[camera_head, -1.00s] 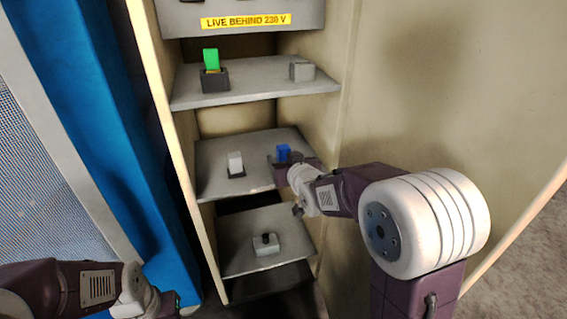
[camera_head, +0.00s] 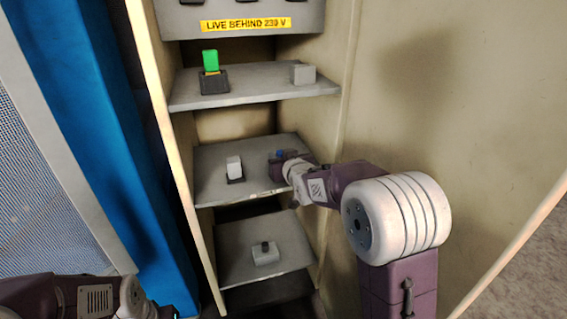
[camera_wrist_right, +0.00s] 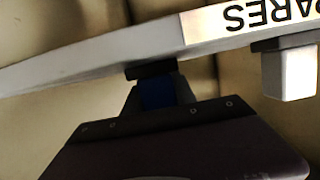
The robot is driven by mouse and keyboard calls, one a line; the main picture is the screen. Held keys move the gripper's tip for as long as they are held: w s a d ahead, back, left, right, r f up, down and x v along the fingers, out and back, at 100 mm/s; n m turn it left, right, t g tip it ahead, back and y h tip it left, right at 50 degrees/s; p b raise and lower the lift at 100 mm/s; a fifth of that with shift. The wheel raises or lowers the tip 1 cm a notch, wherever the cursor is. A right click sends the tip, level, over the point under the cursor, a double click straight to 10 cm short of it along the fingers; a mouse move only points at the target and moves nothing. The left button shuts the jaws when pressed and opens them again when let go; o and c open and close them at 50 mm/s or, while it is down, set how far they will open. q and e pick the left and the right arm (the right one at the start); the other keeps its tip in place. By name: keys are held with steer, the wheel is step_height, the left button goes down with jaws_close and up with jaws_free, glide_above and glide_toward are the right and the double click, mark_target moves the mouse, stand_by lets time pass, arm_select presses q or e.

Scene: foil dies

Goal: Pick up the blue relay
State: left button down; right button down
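The blue relay (camera_head: 280,153) is on the right side of the middle shelf (camera_head: 212,188), mostly hidden by my right gripper (camera_head: 275,157). The right wrist view is upside down. There the relay's blue body (camera_wrist_right: 157,94) lies between the two grey fingers of my right gripper (camera_wrist_right: 158,97), with a dark base (camera_wrist_right: 150,70) against the shelf. The blue fills the gap between the fingers, but I cannot tell whether they press on it. My left gripper (camera_head: 168,312) is at the bottom left edge, partly cut off, outside the cabinet.
A white block on a dark base (camera_head: 234,168) stands left on the same shelf, and shows in the wrist view (camera_wrist_right: 290,75). The shelf above holds a green piece (camera_head: 210,62) in a dark socket and a grey block (camera_head: 303,73). A grey block (camera_head: 264,254) sits below.

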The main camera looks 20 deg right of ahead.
step_height(320, 180, up, 10)
steer(key=p, duration=0.5)
